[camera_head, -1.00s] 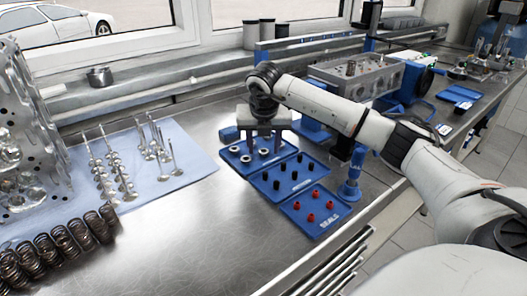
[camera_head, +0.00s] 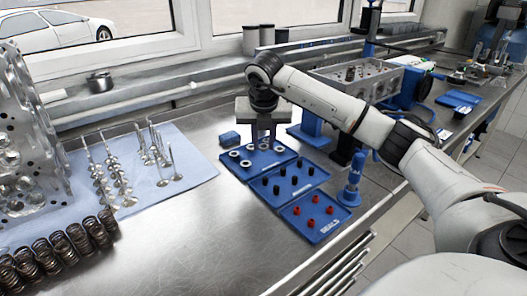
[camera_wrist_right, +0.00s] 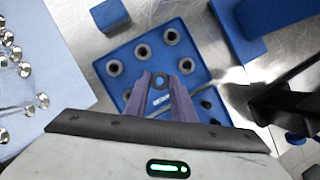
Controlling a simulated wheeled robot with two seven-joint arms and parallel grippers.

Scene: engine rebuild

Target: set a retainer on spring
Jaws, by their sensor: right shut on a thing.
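Several small ring-shaped retainers, such as one at the left (camera_head: 233,153), stand in the rear blue tray (camera_head: 238,172). They also show in the right wrist view, one of them at the top (camera_wrist_right: 171,37). My right gripper (camera_head: 264,146) points down over this tray. In the right wrist view, its fingers (camera_wrist_right: 160,84) are shut on a retainer (camera_wrist_right: 160,79), mostly hidden between the fingertips, at tray level. I cannot tell whether it touches the tray. Several dark coil springs (camera_head: 55,250) lie in a row at the lower left. My left gripper is not in view.
Trays with black parts (camera_head: 287,183) and red seals (camera_head: 313,215) adjoin the retainer tray. A small blue block (camera_head: 229,138) is beside it. Valves (camera_head: 115,180) stand on a blue cloth at the left. A cylinder head (camera_head: 365,79) sits behind. The bench's middle front is clear.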

